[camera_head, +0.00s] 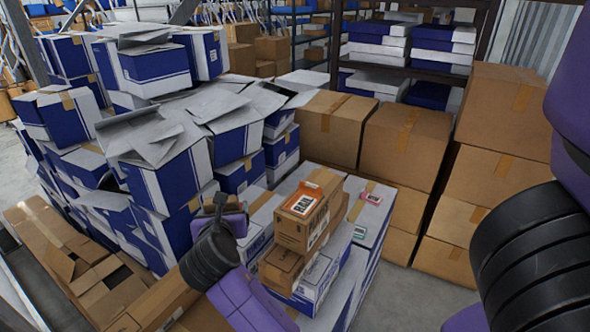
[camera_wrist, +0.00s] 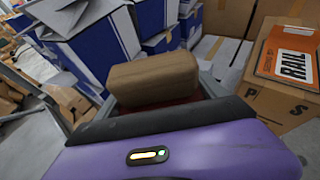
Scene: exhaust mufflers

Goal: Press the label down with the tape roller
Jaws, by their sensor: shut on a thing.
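An orange and white label marked RAIL (camera_head: 306,199) lies on the top of a small cardboard box (camera_head: 291,232). I cannot tell whether the label lies fully flat. The label (camera_wrist: 292,58) and its box (camera_wrist: 272,100) also show at the right of the wrist view. My gripper (camera_head: 221,203) is left of this box and apart from it. In the wrist view my gripper (camera_wrist: 160,102) is shut on a tan, rounded block with dark red under it, which looks like the tape roller (camera_wrist: 153,77). In the head view the roller is small and mostly hidden.
The labelled box stands on another cardboard box (camera_head: 283,266) and a white-blue carton (camera_head: 320,275). A pink item (camera_head: 372,198) and a green item (camera_head: 359,233) lie right of it. Blue-white cartons (camera_head: 160,180) crowd the left; large brown boxes (camera_head: 405,140) stand behind.

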